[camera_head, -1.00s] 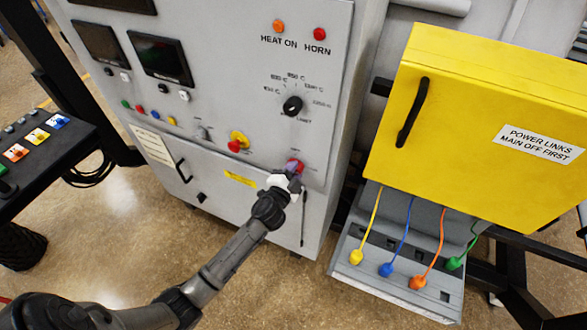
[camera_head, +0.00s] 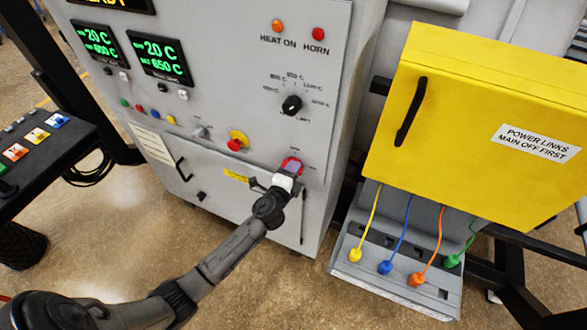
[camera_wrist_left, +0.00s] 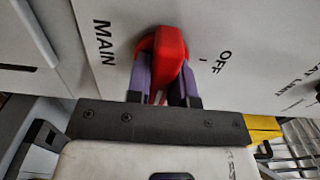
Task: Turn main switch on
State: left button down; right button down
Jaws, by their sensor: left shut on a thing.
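The red main switch (camera_head: 293,163) sits at the lower right of the furnace's grey front panel. In the left wrist view its red handle (camera_wrist_left: 171,58) stands between my two purple fingertips, beside the labels MAIN and OFF. My left gripper (camera_head: 287,172) is shut on this handle. The fingers hide part of the switch, so its exact pointer position is hard to tell. The two temperature displays (camera_head: 160,58) are lit with green digits, reading 20 C and 650 C on the right one. My right gripper is not in view.
A yellow power links box (camera_head: 470,100) stands to the right, with colored plugs and cables below it. A red-and-yellow emergency button (camera_head: 237,142) is left of the switch. A dark control desk (camera_head: 60,150) stands at the far left.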

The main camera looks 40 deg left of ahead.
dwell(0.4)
pick_arm(q)
jog(key=c, duration=1)
grip_release()
jog(key=b+v, duration=0.1)
jog(key=v, duration=1.2)
jog(key=shift+s+b, duration=0.35)
jog(key=shift+d, duration=0.15)
